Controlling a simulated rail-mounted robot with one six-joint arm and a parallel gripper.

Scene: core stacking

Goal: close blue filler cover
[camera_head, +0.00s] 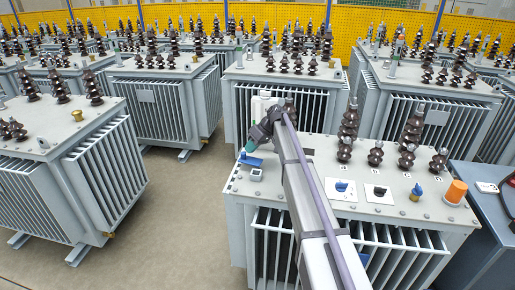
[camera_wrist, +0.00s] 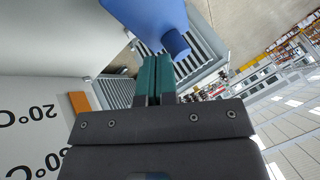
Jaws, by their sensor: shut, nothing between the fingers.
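In the head view, the blue filler cover (camera_head: 250,160) is at the left end of the near transformer's top (camera_head: 300,170). It looks raised at a tilt beside a small pale square fitting (camera_head: 256,174); its exact angle is hard to tell. My gripper (camera_head: 247,152) is right at the cover, with its teal fingertips shut and empty. In the wrist view, a large blue part with a short round stub (camera_wrist: 150,20), likely the cover, is just beyond the fingertips (camera_wrist: 152,64). I cannot tell whether they touch.
Dark ribbed bushings (camera_head: 408,155), a blue knob on a white plate (camera_head: 341,187), a blue-topped brass fitting (camera_head: 416,192) and an orange cap (camera_head: 455,192) stand on the same top. More transformers (camera_head: 70,160) surround it. A floor aisle (camera_head: 180,210) is clear at left.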

